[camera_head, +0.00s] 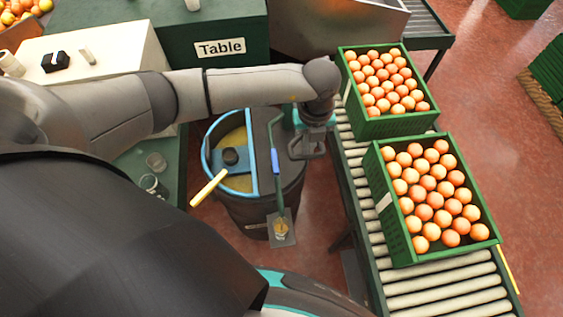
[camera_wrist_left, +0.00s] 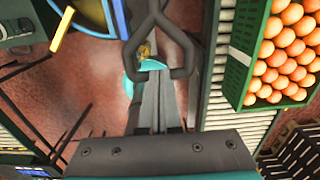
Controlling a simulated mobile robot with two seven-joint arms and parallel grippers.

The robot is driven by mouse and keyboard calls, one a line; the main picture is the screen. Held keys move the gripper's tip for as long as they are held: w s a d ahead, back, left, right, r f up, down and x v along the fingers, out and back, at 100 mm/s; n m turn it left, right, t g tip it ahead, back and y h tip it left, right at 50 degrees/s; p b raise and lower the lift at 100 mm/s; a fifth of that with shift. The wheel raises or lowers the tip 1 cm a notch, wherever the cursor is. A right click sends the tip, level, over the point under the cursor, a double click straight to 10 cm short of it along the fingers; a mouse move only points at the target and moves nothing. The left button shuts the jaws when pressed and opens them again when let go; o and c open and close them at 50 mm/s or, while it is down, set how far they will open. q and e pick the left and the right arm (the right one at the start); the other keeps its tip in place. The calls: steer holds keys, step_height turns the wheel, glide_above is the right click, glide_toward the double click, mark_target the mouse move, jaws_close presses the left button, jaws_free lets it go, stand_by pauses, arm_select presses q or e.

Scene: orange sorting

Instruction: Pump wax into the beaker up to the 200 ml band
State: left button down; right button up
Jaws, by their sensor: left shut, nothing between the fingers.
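A dark drum (camera_head: 262,205) with a blue rim holds yellow wax (camera_head: 236,140). A pump with a yellow handle (camera_head: 209,188) sits on it. A thin pipe with a blue sleeve (camera_head: 275,162) runs down the drum's right side. A small beaker (camera_head: 281,229) with amber contents stands on a grey plate below the pipe; its bands are too small to read. My left gripper (camera_head: 307,147) is shut and empty, right of the drum and pipe. Its fingers also show in the left wrist view (camera_wrist_left: 158,38). My right gripper is out of view.
Two green crates of oranges, far (camera_head: 402,122) and near (camera_head: 438,257), stand on the roller conveyor (camera_head: 440,285) at right. Clear glass vessels (camera_head: 153,184) stand on the dark green bench at left. Red floor shows between drum and conveyor.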

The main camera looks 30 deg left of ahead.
arm_select(q)
step_height(320, 180, down, 10)
steer(key=f+b, duration=0.1)
steer(key=b, duration=0.7)
step_height(320, 180, up, 17)
steer(key=p, duration=1.4)
steer(key=shift+f+p, duration=0.2)
steer(key=shift+p, duration=0.2)
steer(key=shift+f, duration=0.1)
step_height(320, 180, down, 16)
steer(key=b, duration=1.3)
step_height(320, 180, up, 16)
steer(key=p, duration=1.3)
steer(key=shift+w+f, duration=0.1)
steer(key=shift+f, duration=0.05)
steer(key=shift+r, duration=0.25)
steer(key=shift+f, duration=0.1)
